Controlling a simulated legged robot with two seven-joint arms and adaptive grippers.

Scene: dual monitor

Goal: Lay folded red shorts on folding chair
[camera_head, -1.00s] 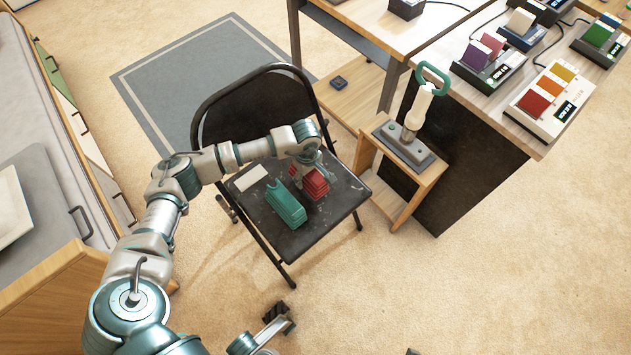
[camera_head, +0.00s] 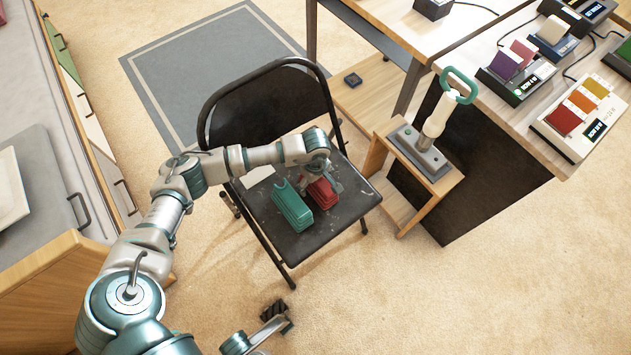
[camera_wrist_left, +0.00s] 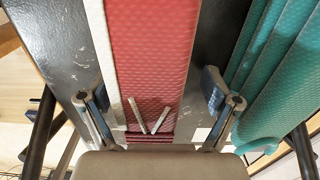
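The folded red shorts (camera_head: 324,196) lie on the dark seat of the folding chair (camera_head: 346,212), beside a folded green item (camera_head: 291,206). My left gripper (camera_head: 320,180) is low over the red shorts and partly hides them. In the left wrist view, the red shorts (camera_wrist_left: 152,50) run between the two spread fingers of my left gripper (camera_wrist_left: 157,103). Visible gaps separate both fingers from the red cloth. The green cloth (camera_wrist_left: 285,70) is close beyond the right finger. My right gripper (camera_head: 276,315) is low at the bottom of the head view, its fingers unclear.
A pale flat item (camera_head: 257,176) on the seat is partly behind my left arm. A small wooden stand (camera_head: 430,190) with a handled device is right of the chair. A desk (camera_head: 520,115) with several card holders is at right. A cabinet (camera_head: 75,120) is at left.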

